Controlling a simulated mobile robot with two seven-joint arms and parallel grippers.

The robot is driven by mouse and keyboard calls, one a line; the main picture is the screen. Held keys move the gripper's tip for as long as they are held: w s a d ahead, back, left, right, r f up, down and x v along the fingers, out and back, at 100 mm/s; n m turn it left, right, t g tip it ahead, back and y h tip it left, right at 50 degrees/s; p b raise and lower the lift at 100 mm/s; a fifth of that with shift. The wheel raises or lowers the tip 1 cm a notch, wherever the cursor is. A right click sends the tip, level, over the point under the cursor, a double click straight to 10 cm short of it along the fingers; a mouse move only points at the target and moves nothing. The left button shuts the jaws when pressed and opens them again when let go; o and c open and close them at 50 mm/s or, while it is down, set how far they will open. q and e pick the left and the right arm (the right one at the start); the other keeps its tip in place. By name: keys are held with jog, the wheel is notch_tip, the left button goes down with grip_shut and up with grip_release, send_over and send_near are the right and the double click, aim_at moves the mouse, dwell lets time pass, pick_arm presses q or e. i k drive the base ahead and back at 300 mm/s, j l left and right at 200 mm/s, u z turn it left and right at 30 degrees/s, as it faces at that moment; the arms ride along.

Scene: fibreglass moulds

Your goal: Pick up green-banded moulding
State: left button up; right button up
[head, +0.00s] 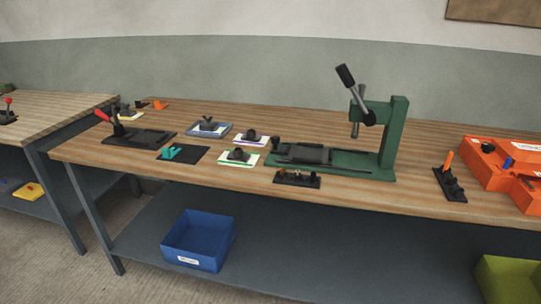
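The green-banded moulding (239,157) is a small white plate edged in green with a dark lump on top. It lies on the wooden workbench (350,203) near its front, left of the green press. A similar plate with a purple edge (249,139) lies just behind it. A grey tray with a dark part (209,129) is further back left. Neither of my grippers shows in the head view.
A green lever press (391,140) stands right of the mouldings, with a small black rack (297,179) in front. A red-handled clamp (138,135) and a dark mat (182,153) are left. Orange cases (490,165) fill the right end. A blue bin (199,240) sits below.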

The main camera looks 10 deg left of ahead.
aim_at(236, 157)
jog(key=i+j+z, duration=0.15)
jog(key=j, duration=0.45)
jog(key=j+z, duration=0.15)
jog(key=j, duration=0.4)
jog(key=i+j+z, duration=0.2)
jog(key=j, duration=0.45)
jog(key=k+l, duration=0.05)
jog(key=k, duration=0.05)
